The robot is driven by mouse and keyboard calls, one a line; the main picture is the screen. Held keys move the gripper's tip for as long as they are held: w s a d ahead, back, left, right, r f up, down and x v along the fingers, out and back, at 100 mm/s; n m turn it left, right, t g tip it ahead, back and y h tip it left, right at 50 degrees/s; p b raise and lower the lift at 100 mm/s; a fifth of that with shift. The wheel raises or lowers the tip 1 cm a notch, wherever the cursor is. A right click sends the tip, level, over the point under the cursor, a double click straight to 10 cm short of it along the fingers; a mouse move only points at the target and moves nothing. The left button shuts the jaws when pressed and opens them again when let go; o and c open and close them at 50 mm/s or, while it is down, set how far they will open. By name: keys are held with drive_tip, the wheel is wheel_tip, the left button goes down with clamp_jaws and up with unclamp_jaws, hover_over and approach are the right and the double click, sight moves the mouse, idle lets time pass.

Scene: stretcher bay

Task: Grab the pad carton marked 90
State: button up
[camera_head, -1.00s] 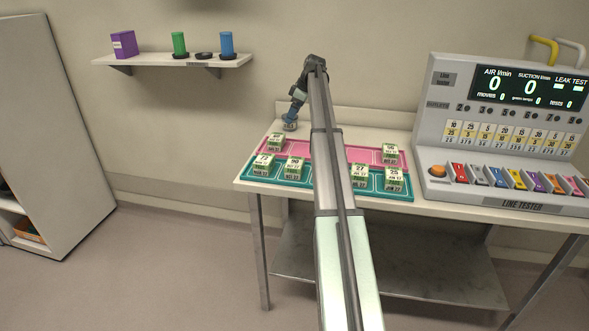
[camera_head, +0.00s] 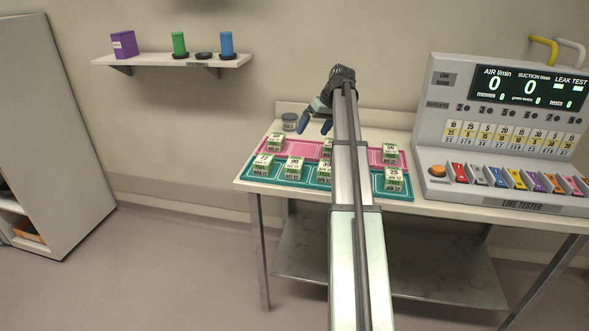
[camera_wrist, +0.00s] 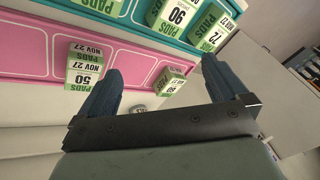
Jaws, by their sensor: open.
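The pad carton marked 90 (camera_head: 294,168) stands on the teal mat, in the front row, just right of the carton marked 72 (camera_head: 264,164). In the wrist view the 90 carton (camera_wrist: 175,14) is at the top edge, partly cut off, with the 72 carton (camera_wrist: 213,35) to its right. My gripper (camera_head: 315,123) is open and empty above the back of the table, behind the pink mat and away from the 90 carton. Its two blue fingers also show in the wrist view (camera_wrist: 162,69), spread apart.
A carton marked 50 (camera_wrist: 82,68) and another carton (camera_wrist: 168,82) stand on the pink mat (camera_head: 302,149), between my gripper and the teal row. A small grey jar (camera_head: 289,122) stands behind. The line tester (camera_head: 500,205) fills the table's right side.

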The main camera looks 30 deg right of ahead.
sight(296, 162)
drive_tip(key=a+f+m, duration=0.1)
drive_tip(key=f+m, duration=0.1)
drive_tip(key=m, duration=0.6)
drive_tip(key=a+f+m, duration=0.2)
drive_tip(key=f+m, duration=0.1)
drive_tip(key=m, duration=0.6)
drive_tip(key=s+a+f+m, duration=0.1)
drive_tip(key=a+f+m, duration=0.1)
drive_tip(key=m, duration=0.7)
drive_tip(key=shift+a+f+y, duration=0.15)
drive_tip(key=shift+f+y, duration=0.15)
drive_tip(key=shift+f, duration=0.35)
drive_tip(key=shift+a+x, duration=0.2)
drive_tip(key=shift+x, duration=2.7)
drive_tip(key=shift+r, duration=0.1)
drive_tip(key=c, duration=0.8)
drive_tip(key=shift+r, duration=0.1)
